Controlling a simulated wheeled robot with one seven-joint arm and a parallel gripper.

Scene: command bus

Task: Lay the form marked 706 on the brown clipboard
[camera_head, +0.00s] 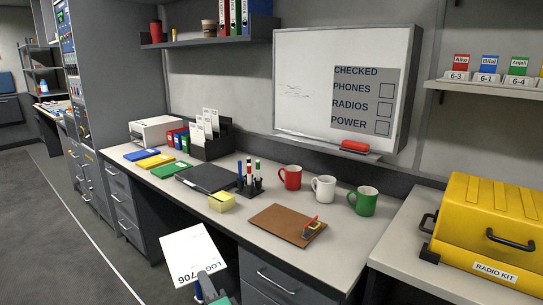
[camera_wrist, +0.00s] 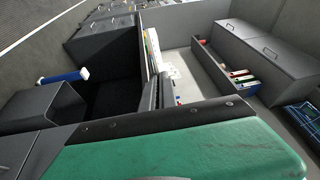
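The white form marked 706 (camera_head: 190,250) is at the lower centre of the head view, in front of the desk's front edge. It is tilted, and its printing reads upside down. My gripper (camera_head: 207,286) shows at the form's near edge and appears shut on it; the fingertips are only partly visible. The brown clipboard (camera_head: 280,222) lies flat on the desk to the right of the form, apart from it. I cannot make out the form, clipboard or fingers in the wrist view.
Red (camera_head: 290,178), white (camera_head: 323,188) and green (camera_head: 363,201) mugs stand behind the clipboard. A pen holder (camera_head: 250,185), yellow notes (camera_head: 221,202) and dark folder (camera_head: 206,178) are to its left. A yellow radio kit (camera_head: 490,235) stands right. A green surface (camera_wrist: 180,150) fills the lower wrist view.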

